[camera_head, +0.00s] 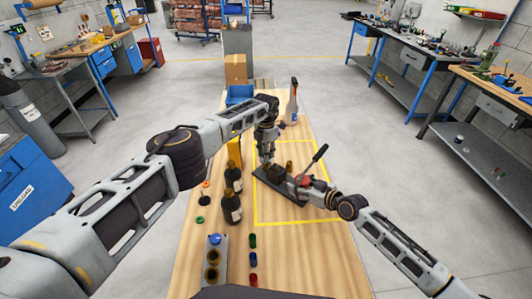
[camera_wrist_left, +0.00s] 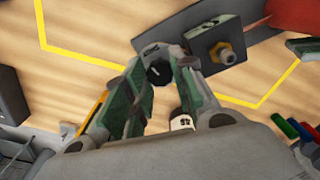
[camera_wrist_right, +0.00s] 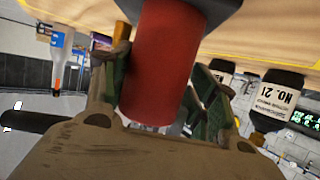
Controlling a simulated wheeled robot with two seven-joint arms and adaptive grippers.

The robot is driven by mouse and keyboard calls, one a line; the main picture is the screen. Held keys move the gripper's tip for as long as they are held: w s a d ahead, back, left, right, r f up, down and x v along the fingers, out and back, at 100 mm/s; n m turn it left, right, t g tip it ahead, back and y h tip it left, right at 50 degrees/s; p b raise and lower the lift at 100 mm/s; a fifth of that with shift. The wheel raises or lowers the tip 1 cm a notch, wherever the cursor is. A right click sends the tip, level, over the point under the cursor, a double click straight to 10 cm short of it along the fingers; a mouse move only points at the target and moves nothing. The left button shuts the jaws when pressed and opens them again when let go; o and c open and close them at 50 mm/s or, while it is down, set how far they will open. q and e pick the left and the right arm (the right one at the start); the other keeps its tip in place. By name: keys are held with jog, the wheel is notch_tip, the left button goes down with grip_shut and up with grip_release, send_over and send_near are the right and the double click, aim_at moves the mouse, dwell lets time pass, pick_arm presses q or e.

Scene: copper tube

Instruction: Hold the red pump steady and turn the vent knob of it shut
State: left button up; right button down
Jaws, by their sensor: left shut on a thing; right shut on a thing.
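The red pump (camera_head: 306,181) stands on a dark base plate (camera_head: 294,198) inside a yellow outline on the wooden table. Its lever slants up to the right. My left gripper (camera_head: 267,162) is over the pump's far left end. In the left wrist view, its fingers close around the black vent knob (camera_wrist_left: 158,72); a brass fitting (camera_wrist_left: 226,55) is beside it. My right gripper (camera_head: 326,197) is at the pump's right side. In the right wrist view, its fingers are shut on the pump's red cylinder (camera_wrist_right: 160,65). In the head view the knob is hidden by my left gripper.
Two dark bottles (camera_head: 232,207) stand left of the pump. Nearer are a grey holder (camera_head: 214,262) and green, blue and red caps (camera_head: 252,259). A white squeeze bottle (camera_head: 292,103) and a blue bin (camera_head: 240,94) are farther back. The table right of the near caps is clear.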

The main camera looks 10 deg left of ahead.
pick_arm(q)
jog(key=shift+a+m, duration=0.1)
jog(key=shift+m, duration=1)
pick_arm(e)
jog(key=shift+d+f, duration=0.15)
jog(key=shift+f, duration=0.1)
pick_arm(q)
jog(key=o, duration=1.1)
jog(key=shift+c, duration=0.2)
pick_arm(e)
jog(key=shift+s, duration=0.1)
pick_arm(q)
jog(key=shift+r, duration=0.15)
notch_tip(320, 180, up, 12)
